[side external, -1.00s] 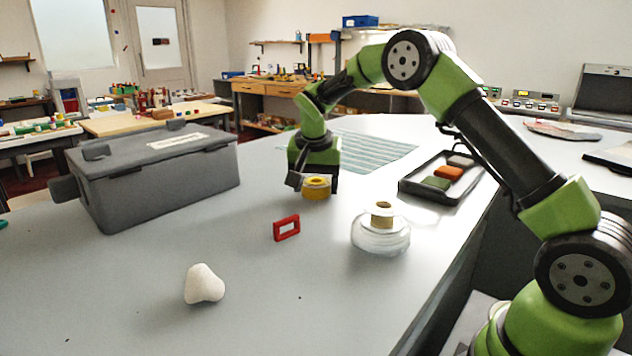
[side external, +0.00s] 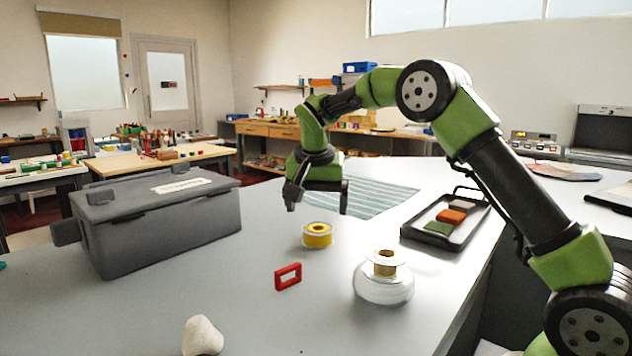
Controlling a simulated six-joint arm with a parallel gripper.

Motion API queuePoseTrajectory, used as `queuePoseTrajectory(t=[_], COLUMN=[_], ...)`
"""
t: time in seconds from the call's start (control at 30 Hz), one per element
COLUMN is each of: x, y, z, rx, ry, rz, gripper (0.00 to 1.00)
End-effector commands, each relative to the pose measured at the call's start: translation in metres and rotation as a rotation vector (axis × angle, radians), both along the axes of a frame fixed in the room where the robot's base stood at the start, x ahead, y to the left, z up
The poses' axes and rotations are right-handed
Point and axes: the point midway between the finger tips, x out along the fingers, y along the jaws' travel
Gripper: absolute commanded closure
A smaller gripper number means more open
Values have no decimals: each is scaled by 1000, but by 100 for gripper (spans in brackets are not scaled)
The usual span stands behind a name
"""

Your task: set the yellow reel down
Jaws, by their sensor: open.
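The yellow reel (side external: 317,236) lies flat on the grey counter (side external: 240,300), near the middle of the side view. Its pale rims and round centre are visible. My gripper (side external: 317,208) is above the reel and a little behind it in the picture. Its two dark fingers are spread wide and point down, with nothing between them. There is a clear gap between the fingers and the reel.
A red rectangular frame (side external: 288,277), a clear jar with a tan top (side external: 384,285) and a white lump (side external: 202,337) stand nearer the camera. A grey lidded box (side external: 160,230) is left. A black tray (side external: 410,232) with coloured blocks and a striped cloth (side external: 385,196) lie behind.

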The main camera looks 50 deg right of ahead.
Motion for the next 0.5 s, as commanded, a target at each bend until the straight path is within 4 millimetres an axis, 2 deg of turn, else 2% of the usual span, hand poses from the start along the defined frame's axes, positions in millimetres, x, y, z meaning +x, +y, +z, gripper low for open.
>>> queuePoseTrajectory(t=[0.03, 0.2, 0.5], x=[-1, -5, -10], y=[3, 9, 14], z=[12, 40, 57], rx=[-2, -1, 2], ry=[-6, -4, -2], rz=[0, 1, 8], gripper=[8, 8, 8])
